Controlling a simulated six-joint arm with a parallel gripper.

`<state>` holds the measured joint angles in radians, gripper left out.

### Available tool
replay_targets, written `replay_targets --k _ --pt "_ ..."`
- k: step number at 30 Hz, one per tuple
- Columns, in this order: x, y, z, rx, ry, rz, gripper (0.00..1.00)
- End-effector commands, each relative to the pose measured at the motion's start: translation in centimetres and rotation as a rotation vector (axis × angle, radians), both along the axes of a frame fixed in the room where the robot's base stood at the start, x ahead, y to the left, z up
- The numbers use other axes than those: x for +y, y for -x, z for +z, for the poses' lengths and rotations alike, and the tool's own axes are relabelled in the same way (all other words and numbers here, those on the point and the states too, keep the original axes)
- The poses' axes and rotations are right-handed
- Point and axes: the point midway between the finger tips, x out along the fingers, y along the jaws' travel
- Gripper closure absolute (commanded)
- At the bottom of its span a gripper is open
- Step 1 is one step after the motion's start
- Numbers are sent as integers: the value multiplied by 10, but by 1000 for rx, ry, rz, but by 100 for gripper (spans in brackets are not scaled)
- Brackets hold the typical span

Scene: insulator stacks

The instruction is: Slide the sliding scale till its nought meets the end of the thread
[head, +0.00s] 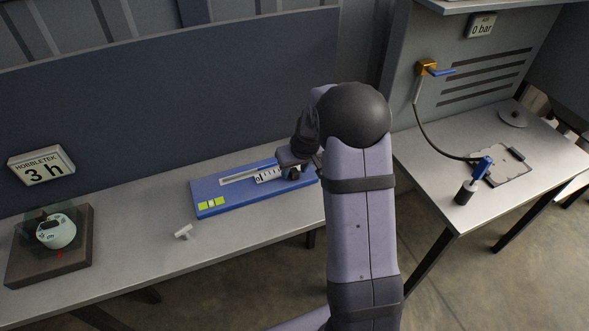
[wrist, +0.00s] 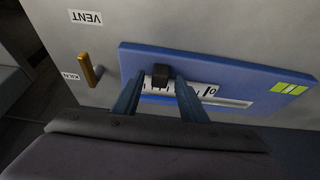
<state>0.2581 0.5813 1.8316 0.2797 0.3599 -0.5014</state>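The blue board (head: 235,197) lies on the left table, with a long pale slot (head: 240,176) along it. The white sliding scale (head: 268,175) with dark marks is near the board's right end in the head view. In the wrist view the scale (wrist: 205,89) shows a 0 at its right end and a dark knob (wrist: 161,73) on it. My gripper (head: 291,168) is over the scale; in the wrist view its two fingers (wrist: 159,77) stand either side of the knob, seemingly with small gaps. I cannot make out the thread or its end.
A yellow-green patch (head: 212,203) marks the board's left end. A small white piece (head: 184,231) lies in front of the board. A dark block with a white round device (head: 56,231) stands far left. In the wrist view a brass handle (wrist: 90,69) stands near the board.

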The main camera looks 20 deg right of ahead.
Motion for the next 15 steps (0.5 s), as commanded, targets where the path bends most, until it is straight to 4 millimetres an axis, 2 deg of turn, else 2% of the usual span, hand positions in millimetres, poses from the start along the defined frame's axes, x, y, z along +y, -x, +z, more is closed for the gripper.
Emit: replay_targets --k 8,15 --pt "0 1 3 -1 0 0 61" --pt "0 10 24 -3 1 1 61"
